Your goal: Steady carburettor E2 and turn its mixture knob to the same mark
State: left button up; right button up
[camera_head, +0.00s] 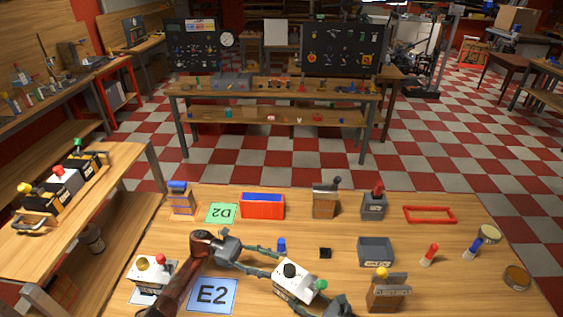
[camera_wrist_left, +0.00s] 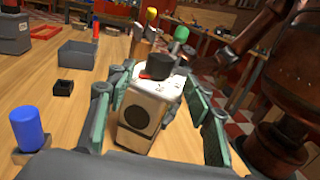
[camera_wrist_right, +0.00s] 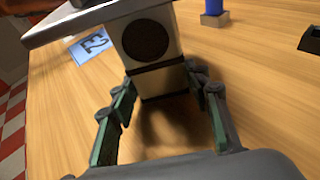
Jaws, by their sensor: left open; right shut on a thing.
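A white carburettor (camera_head: 291,284) stands upright on the table, right of the blue-edged E2 card (camera_head: 212,294). It has a black knob (camera_wrist_left: 160,66) on top and a green-tipped lever (camera_wrist_left: 181,36). A dark round port shows on its side in the left wrist view. My left gripper (camera_head: 277,264) is open, its fingers on either side of the carburettor and its knob in the left wrist view. My right gripper (camera_wrist_right: 161,84) is shut on the carburettor's body from the other side; its grip is partly hidden in the head view.
The table's middle right has free room.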

jog(key=o, duration=1.1)
